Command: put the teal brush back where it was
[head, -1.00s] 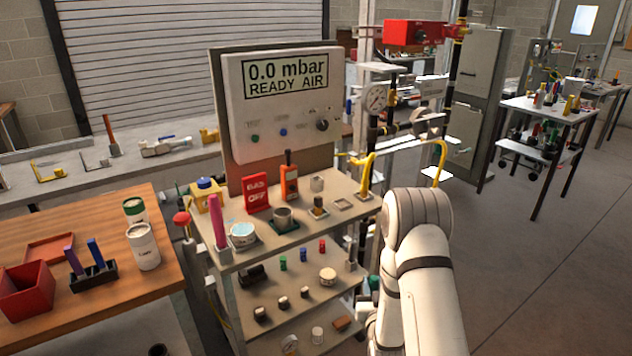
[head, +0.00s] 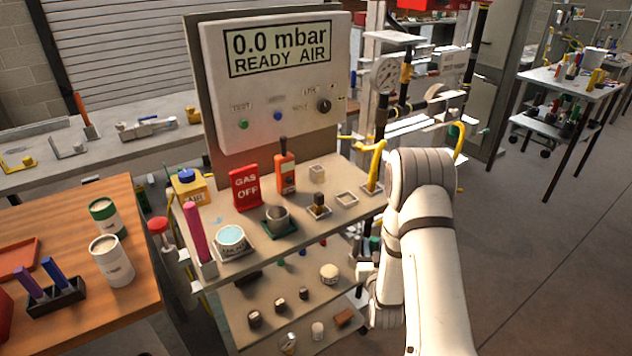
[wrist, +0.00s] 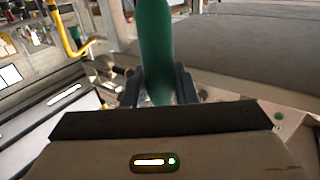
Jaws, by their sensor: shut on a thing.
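The teal brush (wrist: 155,40) stands up between the two dark fingers of my gripper (wrist: 159,88) in the wrist view. Only its smooth green-teal shaft shows there; its upper end runs out of the frame. I cannot tell which was the brush's place.
The shelf also holds a pink upright bar (head: 194,232), a teal-topped tin (head: 231,239), a red GAS OFF sign (head: 245,187) and an orange handheld device (head: 286,170). Open floor (head: 570,260) lies right.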

